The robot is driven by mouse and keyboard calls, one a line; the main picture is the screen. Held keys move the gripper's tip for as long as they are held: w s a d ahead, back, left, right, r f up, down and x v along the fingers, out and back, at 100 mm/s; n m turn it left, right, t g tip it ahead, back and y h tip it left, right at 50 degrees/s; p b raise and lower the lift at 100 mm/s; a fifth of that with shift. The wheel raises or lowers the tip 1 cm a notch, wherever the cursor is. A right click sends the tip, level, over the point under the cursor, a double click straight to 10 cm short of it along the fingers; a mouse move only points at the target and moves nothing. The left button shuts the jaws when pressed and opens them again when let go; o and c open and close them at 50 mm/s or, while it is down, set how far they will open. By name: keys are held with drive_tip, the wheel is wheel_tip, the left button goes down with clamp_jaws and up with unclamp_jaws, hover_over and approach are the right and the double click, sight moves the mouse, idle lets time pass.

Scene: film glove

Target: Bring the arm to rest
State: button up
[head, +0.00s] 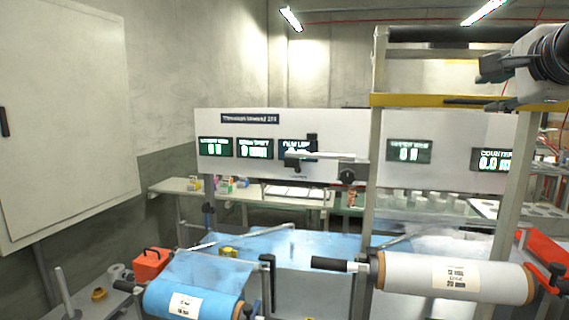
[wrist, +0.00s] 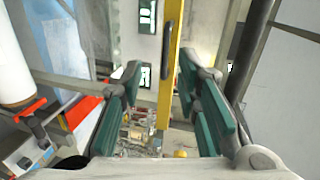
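My gripper (head: 494,88) is raised at the upper right of the head view, in front of the metal frame and close to its yellow crossbar. In the wrist view my gripper (wrist: 160,100) shows its two green-padded fingers wide apart. Nothing is held between them. The yellow bar (wrist: 171,60) of the frame runs through the gap between the fingers in that view; I cannot tell how far beyond the fingertips it lies. In the head view the yellow crossbar (head: 430,101) passes below and behind my gripper.
A white film roll (head: 410,275) and a blue roll (head: 170,303) sit low in front. Blue film (head: 260,243) covers the middle. A panel with several displays (head: 330,128) stands behind. A red part (head: 545,250) is at the right.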

drive_tip(key=s+a+f+n+g+y, duration=0.2)
drive_tip(key=s+a+f+n, duration=0.1)
drive_tip(key=a+f+n, duration=0.4)
drive_tip(key=s+a+f+n+g+y, duration=0.2)
drive_tip(key=s+a+f+n, duration=0.2)
drive_tip(key=a+f, duration=0.3)
drive_tip(key=s+a+f+n+g, duration=0.2)
drive_tip(key=s+f+n+g, duration=0.3)
drive_tip(key=s+f+n, duration=0.4)
drive_tip(key=s+f, duration=0.4)
drive_tip(key=f, duration=0.2)
drive_tip(key=shift+a+f, duration=0.2)
drive_tip(key=shift+f, duration=0.05)
drive_tip(key=shift+w, duration=0.1)
